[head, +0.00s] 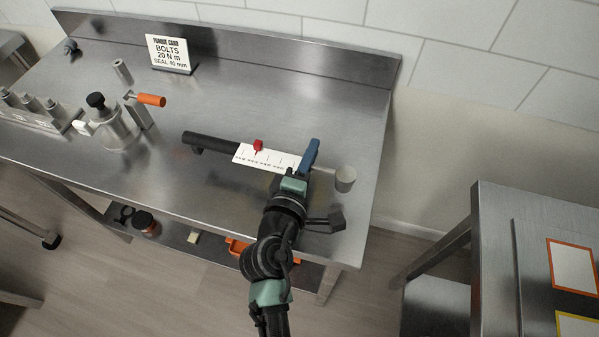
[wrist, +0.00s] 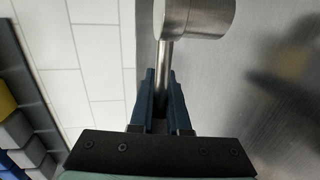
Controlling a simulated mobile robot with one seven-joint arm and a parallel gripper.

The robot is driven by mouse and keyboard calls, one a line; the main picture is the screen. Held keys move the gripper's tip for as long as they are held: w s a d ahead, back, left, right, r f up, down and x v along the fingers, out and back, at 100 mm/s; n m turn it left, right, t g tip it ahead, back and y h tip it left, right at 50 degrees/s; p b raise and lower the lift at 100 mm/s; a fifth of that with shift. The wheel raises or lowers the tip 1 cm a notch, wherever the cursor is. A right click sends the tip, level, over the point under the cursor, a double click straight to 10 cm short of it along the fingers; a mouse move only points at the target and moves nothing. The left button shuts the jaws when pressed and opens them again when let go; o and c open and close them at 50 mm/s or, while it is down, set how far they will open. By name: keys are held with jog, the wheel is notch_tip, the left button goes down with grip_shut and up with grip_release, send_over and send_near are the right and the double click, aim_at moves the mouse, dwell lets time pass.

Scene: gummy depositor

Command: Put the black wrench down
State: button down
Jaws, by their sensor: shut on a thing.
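The black wrench has a black handle (head: 210,142), a white scale plate (head: 265,158) with a red pointer, and a metal round head (head: 345,179). It lies lengthwise over the right part of the steel bench. My gripper (head: 309,155) has blue fingers and is shut on the wrench's thin shaft, near the head. In the wrist view, my gripper (wrist: 161,88) has the shaft between its fingers, with the metal head (wrist: 196,18) just beyond. I cannot tell whether the wrench touches the bench top.
The steel bench (head: 240,105) is clear around the wrench. A torque card (head: 168,52) stands at the back. A metal pot (head: 112,128), an orange-handled part (head: 150,100) and a row of metal fittings (head: 30,104) stand left. Another steel table (head: 490,230) is at right.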

jog(key=shift+f+b, duration=0.7)
jog(key=shift+f, duration=1.55)
jog(key=shift+f, duration=0.15)
jog(key=c, duration=1.2)
grip_release()
jog(key=shift+o, duration=0.2)
